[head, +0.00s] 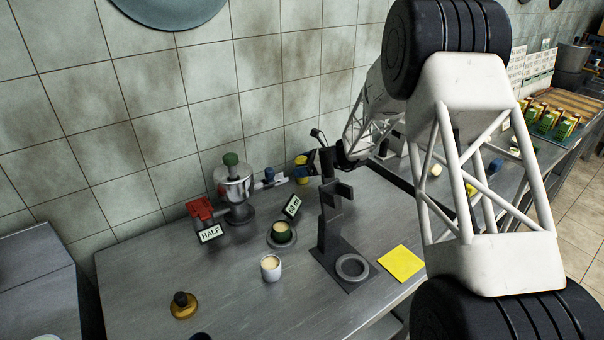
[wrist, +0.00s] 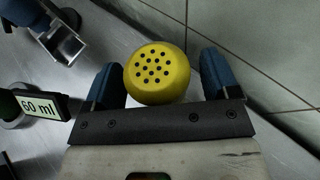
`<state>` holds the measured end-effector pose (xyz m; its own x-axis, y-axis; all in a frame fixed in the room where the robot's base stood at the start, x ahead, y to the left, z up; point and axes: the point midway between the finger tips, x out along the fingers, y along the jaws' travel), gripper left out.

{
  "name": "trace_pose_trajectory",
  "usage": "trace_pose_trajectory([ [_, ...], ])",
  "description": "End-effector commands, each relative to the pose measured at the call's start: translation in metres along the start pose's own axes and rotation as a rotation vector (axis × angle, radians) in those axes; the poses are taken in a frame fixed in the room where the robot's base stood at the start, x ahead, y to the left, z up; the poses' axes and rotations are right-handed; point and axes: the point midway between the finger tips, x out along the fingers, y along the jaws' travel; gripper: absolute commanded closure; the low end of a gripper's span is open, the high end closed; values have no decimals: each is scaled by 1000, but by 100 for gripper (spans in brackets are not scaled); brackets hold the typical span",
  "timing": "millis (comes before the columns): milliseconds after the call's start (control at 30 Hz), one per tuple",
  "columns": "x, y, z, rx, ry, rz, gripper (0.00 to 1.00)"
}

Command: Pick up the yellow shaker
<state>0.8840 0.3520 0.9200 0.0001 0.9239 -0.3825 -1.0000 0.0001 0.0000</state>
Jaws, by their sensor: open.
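The yellow shaker (wrist: 157,74) has a rounded top with several dark holes. In the wrist view it sits between the two blue fingers of my gripper (wrist: 160,82). The fingers are open, with a visible gap on each side of the shaker. In the head view the shaker (head: 301,170) stands at the back of the counter near the tiled wall, partly hidden by my gripper (head: 309,162). The shaker's lower part is hidden in the wrist view.
A dark stand (head: 334,215) rises just in front of my gripper. A grinder-like metal device (head: 236,187) stands to the left, with a 60 ml sign (wrist: 38,106) nearby. A white cup (head: 271,268) and a yellow square (head: 401,263) lie nearer the front. The tiled wall is close behind.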

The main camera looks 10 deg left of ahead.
Motion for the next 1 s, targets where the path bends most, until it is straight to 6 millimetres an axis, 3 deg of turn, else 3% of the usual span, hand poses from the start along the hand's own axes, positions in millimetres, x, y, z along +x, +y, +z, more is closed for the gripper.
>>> trace_pose_trajectory([
  [100,0,0,0,0,0,0,22],
  [500,0,0,0,0,0,0,82],
  [1000,-4,0,9,-2,0,0,82],
])
